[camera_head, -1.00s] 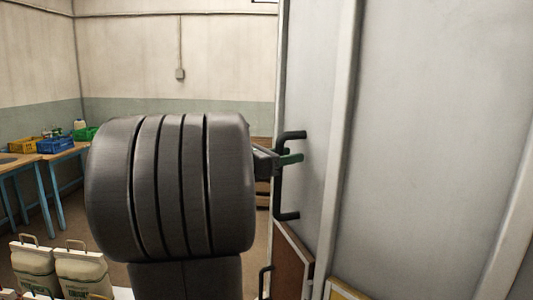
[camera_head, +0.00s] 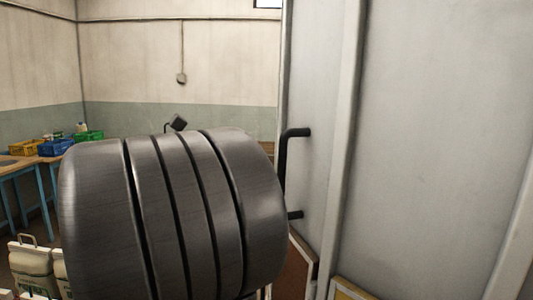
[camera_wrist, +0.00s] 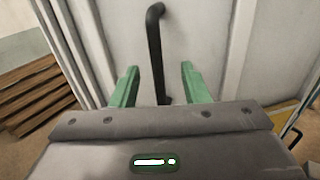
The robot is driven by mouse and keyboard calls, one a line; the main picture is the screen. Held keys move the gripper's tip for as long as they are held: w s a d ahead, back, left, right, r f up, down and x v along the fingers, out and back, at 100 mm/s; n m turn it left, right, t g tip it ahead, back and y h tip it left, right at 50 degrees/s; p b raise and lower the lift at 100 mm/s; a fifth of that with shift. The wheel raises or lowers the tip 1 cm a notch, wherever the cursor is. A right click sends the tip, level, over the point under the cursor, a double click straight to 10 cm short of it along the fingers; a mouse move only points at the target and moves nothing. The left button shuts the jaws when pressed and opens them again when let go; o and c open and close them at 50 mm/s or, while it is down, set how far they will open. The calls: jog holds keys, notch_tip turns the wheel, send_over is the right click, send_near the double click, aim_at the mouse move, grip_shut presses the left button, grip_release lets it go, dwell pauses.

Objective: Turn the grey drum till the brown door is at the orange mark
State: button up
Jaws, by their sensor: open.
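The grey drum (camera_head: 425,120) fills the right of the head view as a tall pale wall with upright ribs. A black bar handle (camera_head: 290,165) stands out from it; in the wrist view the handle (camera_wrist: 155,45) runs between my gripper's green fingers. My gripper (camera_wrist: 160,68) is open, with a gap on both sides of the handle. In the head view my dark arm hides the gripper. A brown panel with a pale edge (camera_head: 297,272) shows low beside the drum; I cannot tell if it is the brown door. I cannot make out the orange mark.
A yellow-edged board (camera_head: 350,290) shows at the bottom. White sacks (camera_head: 33,265) stand at lower left. Crates, one blue (camera_head: 55,147), sit on a bench at the left. Stacked brown wood (camera_wrist: 38,88) lies left of the drum in the wrist view.

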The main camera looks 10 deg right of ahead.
aim_at(283, 154)
jog(key=shift+s+a, duration=0.15)
jog(key=shift+a, duration=0.1)
jog(key=shift+d, duration=0.1)
jog(key=x, duration=0.4)
jog(key=p+x, duration=0.1)
jog(key=x, duration=0.3)
jog(key=w+p+x, duration=0.1)
jog(key=x, duration=0.4)
jog(key=shift+w+f, duration=0.1)
jog(key=shift+f, duration=0.25)
jog(key=shift+a, duration=0.45)
jog(key=shift+r, duration=0.1)
